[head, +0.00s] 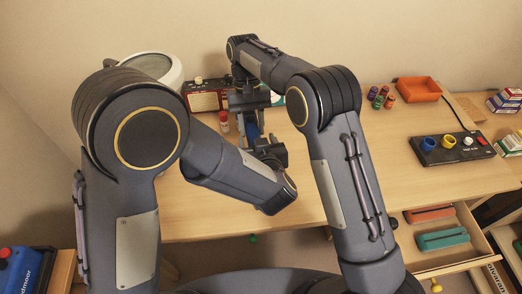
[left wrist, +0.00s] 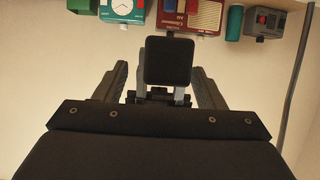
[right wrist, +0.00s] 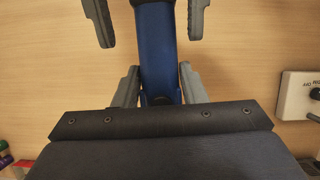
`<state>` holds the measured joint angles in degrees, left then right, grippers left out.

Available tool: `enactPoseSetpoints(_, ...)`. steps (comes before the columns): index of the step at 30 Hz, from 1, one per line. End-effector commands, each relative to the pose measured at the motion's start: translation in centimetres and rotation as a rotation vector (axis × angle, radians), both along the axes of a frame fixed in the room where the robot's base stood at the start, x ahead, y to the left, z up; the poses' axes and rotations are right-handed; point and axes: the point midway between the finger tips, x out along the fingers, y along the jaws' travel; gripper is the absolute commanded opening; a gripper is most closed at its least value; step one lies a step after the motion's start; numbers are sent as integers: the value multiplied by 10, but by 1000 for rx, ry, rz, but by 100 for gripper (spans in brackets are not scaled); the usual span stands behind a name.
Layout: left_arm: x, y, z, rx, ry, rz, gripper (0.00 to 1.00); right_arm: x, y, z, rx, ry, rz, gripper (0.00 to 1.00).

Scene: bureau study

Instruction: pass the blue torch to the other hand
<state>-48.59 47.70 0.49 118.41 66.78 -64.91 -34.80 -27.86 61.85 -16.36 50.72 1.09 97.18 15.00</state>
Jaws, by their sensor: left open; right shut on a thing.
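The blue torch (head: 251,131) is held above the desk, in the middle of the head view, partly hidden by my grippers. In the right wrist view the torch's blue body (right wrist: 157,55) runs up out of the frame. My right gripper (head: 247,113) is shut on the torch, its fingers also in the right wrist view (right wrist: 158,88). My left gripper (head: 262,145) is open close by; in the right wrist view its fingers (right wrist: 148,20) stand on either side of the torch, apart from it. In the left wrist view a dark square block (left wrist: 168,60) sits between my left fingers.
An open drawer (head: 470,238) sticks out below. The desk's front centre is clear.

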Motion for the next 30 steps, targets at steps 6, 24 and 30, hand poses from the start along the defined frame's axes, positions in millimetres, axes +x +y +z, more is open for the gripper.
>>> enactPoseSetpoints(6,17,2,-7,-1,1,0,64,0,0,0,0,0,0,10)
enactPoseSetpoints(24,19,1,-8,-2,0,-1,27,0,1,0,1,0,0,10)
enactPoseSetpoints(30,19,0,-7,-3,-1,-5,10,0,2,1,4,-1,1,47)
